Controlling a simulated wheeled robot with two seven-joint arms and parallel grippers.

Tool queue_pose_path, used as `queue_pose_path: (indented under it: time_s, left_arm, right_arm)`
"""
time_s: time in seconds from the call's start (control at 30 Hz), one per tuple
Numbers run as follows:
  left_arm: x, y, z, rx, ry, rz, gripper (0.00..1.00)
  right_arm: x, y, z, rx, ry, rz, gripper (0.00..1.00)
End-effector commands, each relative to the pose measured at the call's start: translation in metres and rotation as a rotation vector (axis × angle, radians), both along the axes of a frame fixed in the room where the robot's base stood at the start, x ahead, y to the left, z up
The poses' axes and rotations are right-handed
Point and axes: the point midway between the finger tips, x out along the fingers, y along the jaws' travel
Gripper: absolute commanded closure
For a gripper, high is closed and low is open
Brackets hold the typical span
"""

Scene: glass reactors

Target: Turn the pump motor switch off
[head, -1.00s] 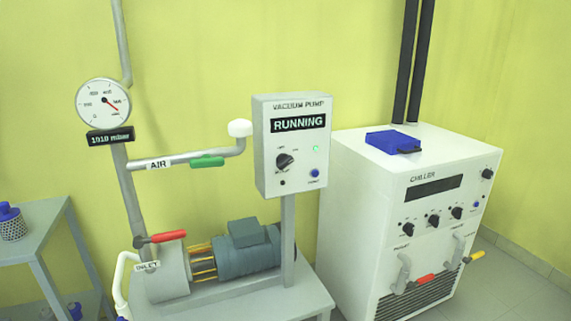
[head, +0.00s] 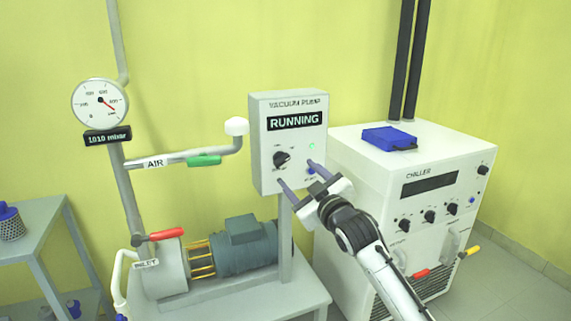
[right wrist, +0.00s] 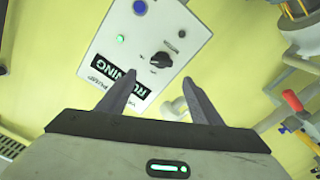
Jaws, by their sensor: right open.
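The white vacuum pump control box (head: 262,110) stands on a post, and its display (head: 297,121) reads RUNNING. The black rotary knob (head: 282,158) is on the left of its face, with a lit green light (head: 312,146) to its right. My right gripper (head: 295,172) is open and empty, in front of the box's lower part. In the right wrist view, the knob (right wrist: 160,60) shows just beyond the gap between the open fingertips (right wrist: 159,76). I see no contact with it. A finger partly covers the blue button below the light. My left gripper is out of view.
The white chiller (head: 428,160) stands close on the right, with a blue object (head: 389,138) on top. The pump motor (head: 245,250) sits below the box. Left are the air pipe with its green handle (head: 204,160), a red valve handle (head: 168,235) and a gauge (head: 100,104).

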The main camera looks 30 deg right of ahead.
Motion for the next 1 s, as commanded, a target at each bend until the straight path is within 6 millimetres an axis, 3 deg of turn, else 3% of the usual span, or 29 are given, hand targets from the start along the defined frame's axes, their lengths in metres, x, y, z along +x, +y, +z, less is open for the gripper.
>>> queue_pose_path:
  time_s: [0.5, 0.7, 1.0]
  left_arm:
    - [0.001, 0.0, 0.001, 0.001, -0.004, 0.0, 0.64]
    - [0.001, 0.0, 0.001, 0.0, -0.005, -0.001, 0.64]
    - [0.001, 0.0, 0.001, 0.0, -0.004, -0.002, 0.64]
  right_arm:
    - [0.08, -0.01, -0.001, 0.002, 0.002, 0.002, 0.41]
    - [0.092, -0.012, -0.001, 0.002, 0.002, 0.002, 0.41]
    - [0.093, -0.012, -0.002, 0.001, 0.002, 0.002, 0.41]
